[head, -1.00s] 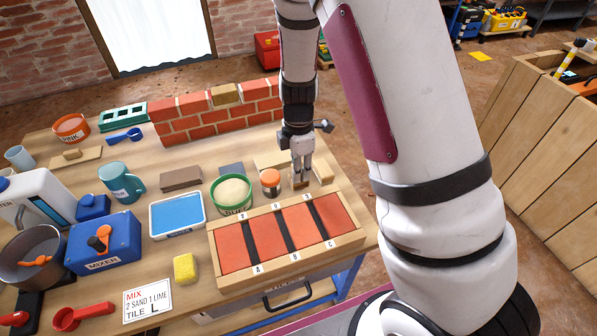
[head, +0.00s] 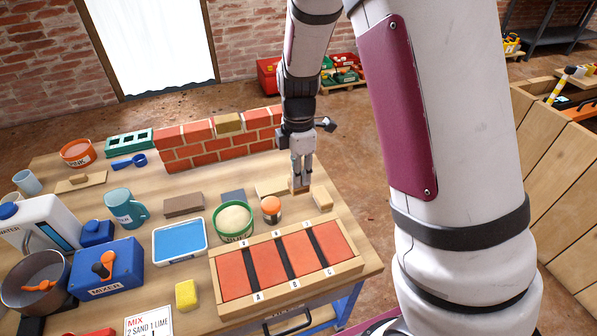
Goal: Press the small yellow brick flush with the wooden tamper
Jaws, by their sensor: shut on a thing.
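The small yellow brick (head: 229,123) sits in the top course of the red brick wall (head: 215,142), between red bricks. Its top looks about level with or slightly above its neighbours; I cannot tell exactly. My gripper (head: 301,180) points down, right of the wall and behind the orange-lidded jar. It is shut on a small wooden piece, which looks like the wooden tamper (head: 299,188). The fingers hide part of it. Whether it clears the table is hard to tell.
A pale wooden board (head: 268,187) and a wooden block (head: 322,198) lie beside the gripper. The orange-lidded jar (head: 271,209), green bowl (head: 233,222) and framed tile tray (head: 238,273) are nearer. A blue scoop (head: 129,161) lies left of the wall.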

